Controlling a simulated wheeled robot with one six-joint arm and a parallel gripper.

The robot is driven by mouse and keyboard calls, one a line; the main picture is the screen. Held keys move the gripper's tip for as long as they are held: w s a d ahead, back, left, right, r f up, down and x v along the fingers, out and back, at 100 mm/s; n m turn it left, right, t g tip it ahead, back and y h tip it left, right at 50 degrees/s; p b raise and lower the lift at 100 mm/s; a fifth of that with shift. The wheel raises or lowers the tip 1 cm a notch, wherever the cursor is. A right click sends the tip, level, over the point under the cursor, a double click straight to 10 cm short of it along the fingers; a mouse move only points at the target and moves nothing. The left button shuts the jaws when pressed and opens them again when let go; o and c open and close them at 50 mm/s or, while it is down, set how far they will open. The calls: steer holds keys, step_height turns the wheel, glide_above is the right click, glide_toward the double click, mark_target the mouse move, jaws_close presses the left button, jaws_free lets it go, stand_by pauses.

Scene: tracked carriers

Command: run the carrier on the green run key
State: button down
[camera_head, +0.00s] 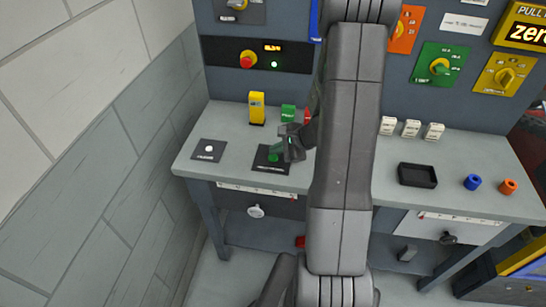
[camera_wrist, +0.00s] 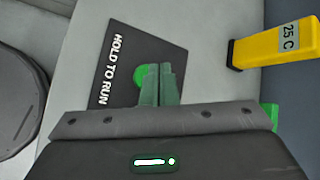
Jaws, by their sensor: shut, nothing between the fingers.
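The green run key (camera_head: 273,157) is a round button on a black plate (camera_head: 262,166) on the grey bench. In the wrist view the plate (camera_wrist: 112,95) reads "HOLD TO RUN", and the green key (camera_wrist: 139,75) shows partly behind my fingers. My gripper (camera_head: 279,149) is shut and empty, pointing down with its fingertips at the key. In the wrist view my gripper (camera_wrist: 159,70) covers the key's right side. I cannot tell whether the tips touch or press it. I cannot make out the carrier; my arm hides the middle of the bench.
A yellow block (camera_head: 257,108) and a green block (camera_head: 288,112) stand behind the key. A control panel (camera_head: 258,55) rises behind.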

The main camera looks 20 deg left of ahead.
mark_target(276, 158)
steer(key=shift+f, duration=0.1)
steer(key=shift+f+b, duration=0.35)
steer(key=shift+b, duration=0.25)
steer(key=shift+f+b, duration=0.45)
steer(key=shift+b, duration=0.1)
stand_by(0.4)
steer(key=shift+r, duration=0.1)
stand_by(3.5)
steer(key=shift+r+p, duration=0.6)
steer(key=shift+r, duration=0.2)
steer(key=shift+r+p, duration=1.75)
steer(key=shift+r, duration=0.8)
